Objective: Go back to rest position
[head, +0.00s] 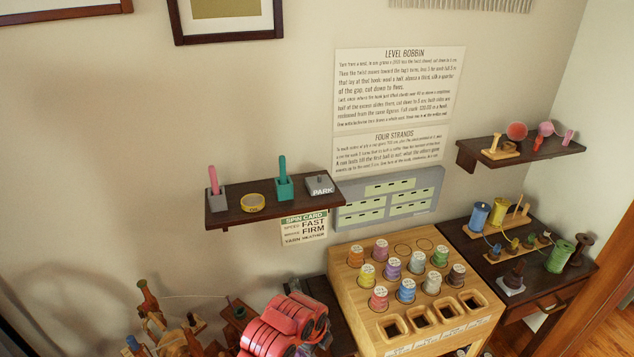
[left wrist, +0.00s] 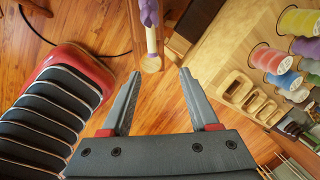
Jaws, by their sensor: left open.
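My left gripper (left wrist: 160,76) is open in the left wrist view, with its two grey fingers spread apart and nothing between them. Beyond the fingertips is a pale rod (left wrist: 151,42) with purple around its upper part; it is apart from the fingers. The wooden spool stand (left wrist: 241,52) is to the right of the fingers, not touching them. In the head view I cannot make out the left gripper's fingers. My right gripper is in neither view.
The spool stand also shows in the head view (head: 357,298), holding several thread spools. A dark wall shelf (head: 235,217) is to its left. A dark side table (head: 475,253) with spools is to its right. Wooden floor (left wrist: 155,105) shows below the left gripper.

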